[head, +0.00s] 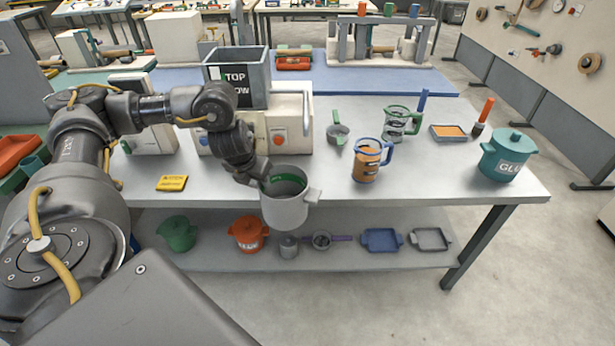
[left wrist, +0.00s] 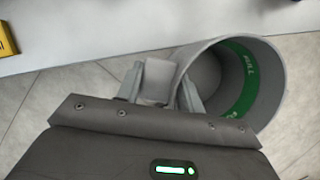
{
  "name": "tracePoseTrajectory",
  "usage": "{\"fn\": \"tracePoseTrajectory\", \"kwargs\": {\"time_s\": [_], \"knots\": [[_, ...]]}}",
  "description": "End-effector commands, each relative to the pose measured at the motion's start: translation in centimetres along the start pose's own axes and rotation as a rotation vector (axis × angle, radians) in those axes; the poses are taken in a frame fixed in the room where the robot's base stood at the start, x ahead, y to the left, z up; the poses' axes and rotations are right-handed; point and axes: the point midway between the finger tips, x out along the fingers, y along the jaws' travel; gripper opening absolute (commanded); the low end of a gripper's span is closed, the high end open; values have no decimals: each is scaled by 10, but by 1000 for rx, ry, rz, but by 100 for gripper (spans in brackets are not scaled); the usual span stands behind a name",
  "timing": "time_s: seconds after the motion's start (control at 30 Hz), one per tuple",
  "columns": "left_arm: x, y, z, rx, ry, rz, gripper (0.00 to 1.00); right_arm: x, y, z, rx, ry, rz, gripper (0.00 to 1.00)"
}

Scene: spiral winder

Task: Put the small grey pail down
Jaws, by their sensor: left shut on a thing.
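The small grey pail (head: 284,211) hangs from my left gripper (head: 262,181) at the front edge of the table (head: 440,180). It has a green band with lettering inside its rim and a lug on its right side. The left wrist view shows the pail (left wrist: 217,75) tilted in that picture, with its open mouth towards the right. In that view my left gripper (left wrist: 162,88) is shut on the pail's near side lug. The floor shows beyond the pail there. My right gripper is not in view.
A white machine with a grey hopper (head: 238,75) stands behind the pail. A yellow card (head: 172,183) lies to the left, and an orange-filled jug (head: 367,160) and teal glue pot (head: 507,158) stand to the right. The lower shelf (head: 340,258) holds several pots and trays.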

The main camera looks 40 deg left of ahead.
Motion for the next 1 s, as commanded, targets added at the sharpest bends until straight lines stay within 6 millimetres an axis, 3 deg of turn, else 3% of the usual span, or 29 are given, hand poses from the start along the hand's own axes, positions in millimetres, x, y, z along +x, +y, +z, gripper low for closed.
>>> {"fn": "tracePoseTrajectory", "kwargs": {"time_s": [0.17, 0.63, 0.8, 1.0], "knots": [[2, 0, 8, -1, 0, -1, 5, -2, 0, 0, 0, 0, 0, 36], [44, 2, 114, -2, -1, 1, 5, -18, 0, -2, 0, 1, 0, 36], [52, 2, 130, -1, 2, 0, 5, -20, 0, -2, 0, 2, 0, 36], [54, 2, 133, 1, 2, -1, 5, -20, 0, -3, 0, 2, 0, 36]]}}
